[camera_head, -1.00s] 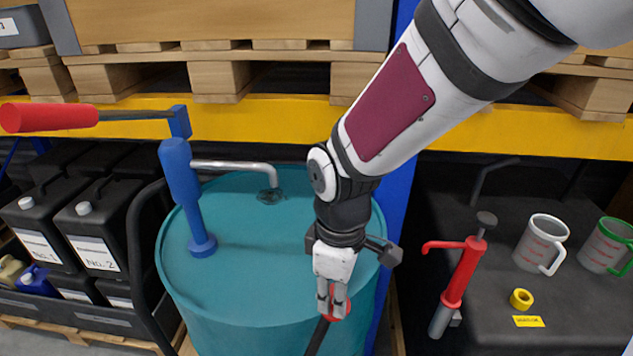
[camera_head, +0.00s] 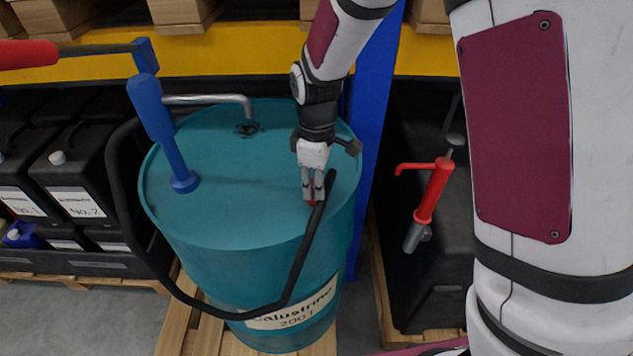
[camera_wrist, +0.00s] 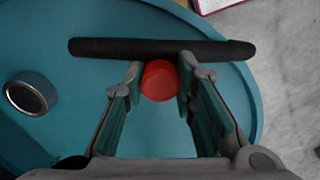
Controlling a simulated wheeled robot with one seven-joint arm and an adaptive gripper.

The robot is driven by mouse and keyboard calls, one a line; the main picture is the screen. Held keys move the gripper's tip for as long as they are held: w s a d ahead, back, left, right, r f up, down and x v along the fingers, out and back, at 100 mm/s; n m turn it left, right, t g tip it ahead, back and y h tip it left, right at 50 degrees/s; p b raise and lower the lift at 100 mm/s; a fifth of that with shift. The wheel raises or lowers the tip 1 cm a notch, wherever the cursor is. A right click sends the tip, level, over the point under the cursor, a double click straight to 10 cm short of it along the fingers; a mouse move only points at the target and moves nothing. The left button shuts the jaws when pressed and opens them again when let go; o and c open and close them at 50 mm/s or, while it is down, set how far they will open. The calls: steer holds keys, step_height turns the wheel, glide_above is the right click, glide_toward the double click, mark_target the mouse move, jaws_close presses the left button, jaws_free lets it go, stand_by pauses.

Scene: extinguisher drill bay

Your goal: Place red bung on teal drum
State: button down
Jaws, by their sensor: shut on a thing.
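The teal drum (camera_head: 225,220) stands upright on a pallet, its top facing me. My gripper (camera_head: 314,196) points down over the front right part of the drum top. It is shut on the red bung (camera_wrist: 159,80), which shows between the fingertips in the wrist view. The bung is mostly hidden by the fingers in the head view. I cannot tell whether it touches the drum. A metal-ringed opening (camera_wrist: 30,93) shows left of my gripper in the wrist view. In the head view, an opening (camera_head: 248,130) lies near the back of the top, under a pump spout.
A blue hand pump (camera_head: 168,135) stands on the drum's left side. Its black hose (camera_head: 312,235) loops around the front and ends close by my fingertips. Black canisters (camera_head: 75,180) stand left.

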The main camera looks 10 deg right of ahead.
steer(key=shift+f, duration=0.15)
steer(key=c, duration=1.3)
jaws_free()
step_height(320, 180, up, 12)
steer(key=b, duration=0.2)
steer(key=shift+s+d+r+m+t, duration=0.95)
steer(key=shift+s+d+r+m, duration=1)
steer(key=shift+s, duration=1.15)
steer(key=shift+s+d+r+m+t, duration=0.9)
steer(key=shift+s+d+r+m, duration=0.55)
steer(key=shift+s+d+m, duration=1.25)
steer(key=shift+s+d+r+m+t, duration=0.95)
steer(key=shift+s+d+r+m, duration=0.7)
steer(key=shift+s, duration=1.85)
steer(key=shift+a+r+m, duration=0.1)
steer(key=shift+a+m, duration=0.15)
steer(key=shift+m, duration=0.15)
